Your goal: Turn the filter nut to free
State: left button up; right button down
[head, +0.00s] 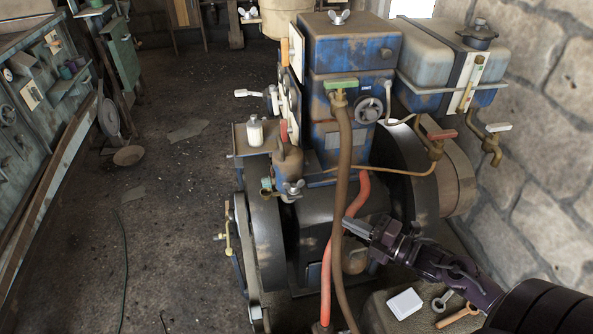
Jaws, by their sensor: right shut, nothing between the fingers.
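The blue engine (330,140) stands in the middle of the head view. My right arm comes in from the lower right. My right gripper (352,227) is shut and empty, in front of the engine's lower dark housing, close to the brown hose and the red hose. Which part is the filter nut I cannot tell for sure. A small wing nut (293,187) shows at the engine's front left, below a brown rounded body (288,160). Another wing nut (339,16) is on top of the engine. My left gripper is not in view.
A brown hose (343,180) and a red hose (328,265) hang down the engine's front. A blue-grey tank (435,60) is at the upper right by the stone wall. A white block (405,303) and tools lie at the lower right. The floor at left is mostly clear.

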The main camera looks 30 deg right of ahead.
notch_tip(320, 180, up, 2)
jog(key=n, duration=0.1)
jog(key=p, duration=0.4)
send_near(294, 185)
jog(key=a+x, duration=0.1)
jog(key=x, duration=0.3)
jog(key=shift+w+d+r+y, duration=0.25)
jog(key=shift+w+d+y, duration=0.1)
jog(key=shift+w+y, duration=0.2)
